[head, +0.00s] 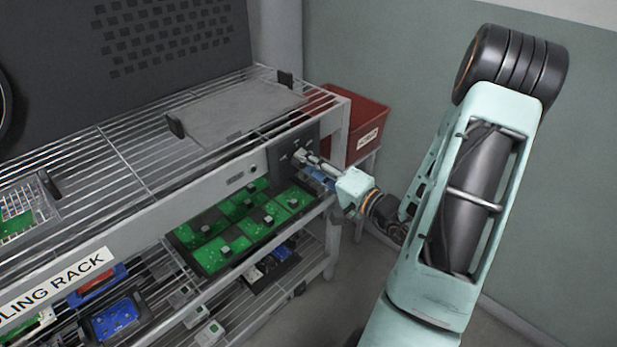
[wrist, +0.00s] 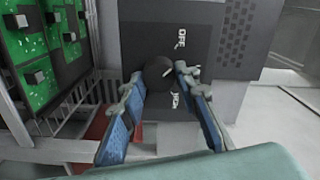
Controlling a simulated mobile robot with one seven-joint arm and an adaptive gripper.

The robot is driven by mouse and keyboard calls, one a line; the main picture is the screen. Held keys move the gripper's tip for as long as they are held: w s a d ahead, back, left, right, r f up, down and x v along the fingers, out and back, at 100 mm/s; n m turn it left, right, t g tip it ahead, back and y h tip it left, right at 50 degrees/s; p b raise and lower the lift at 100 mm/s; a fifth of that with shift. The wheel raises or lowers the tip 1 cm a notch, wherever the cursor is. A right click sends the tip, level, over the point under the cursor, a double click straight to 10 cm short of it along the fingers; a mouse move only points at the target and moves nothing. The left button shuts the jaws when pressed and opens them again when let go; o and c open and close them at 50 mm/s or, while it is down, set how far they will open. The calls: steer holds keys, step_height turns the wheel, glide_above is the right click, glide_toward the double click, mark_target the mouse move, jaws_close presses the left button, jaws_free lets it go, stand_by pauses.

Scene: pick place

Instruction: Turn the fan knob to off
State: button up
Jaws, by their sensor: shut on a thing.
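The fan knob (wrist: 156,70) is a round black knob on a dark control panel (wrist: 200,45) in the wrist view. A white mark on the knob points toward the right of the picture, between an OFF label above and another label below that is hard to read. My gripper (wrist: 159,79) has its two blue-padded fingers on either side of the knob and is shut on it. In the head view, my gripper (head: 313,163) reaches the panel (head: 281,157) at the rack's right end; there the fingers largely hide the knob.
A metal cooling rack (head: 140,170) fills the left, with a tray of green circuit boards (head: 240,225) below the panel. A red bin (head: 362,117) stands behind the rack's right end. Lower shelves hold more boards and trays. Floor is clear right of the rack.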

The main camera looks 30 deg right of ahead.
steer(key=shift+f+n+b, duration=0.1)
steer(key=shift+n+b, duration=1.1)
steer(key=shift+b, duration=0.55)
steer(key=o, duration=1.2)
steer(key=shift+c, duration=0.2)
steer(key=shift+s, duration=0.1)
steer(key=v, duration=1.1)
steer(key=shift+s+d, duration=0.15)
steer(key=shift+s, duration=0.25)
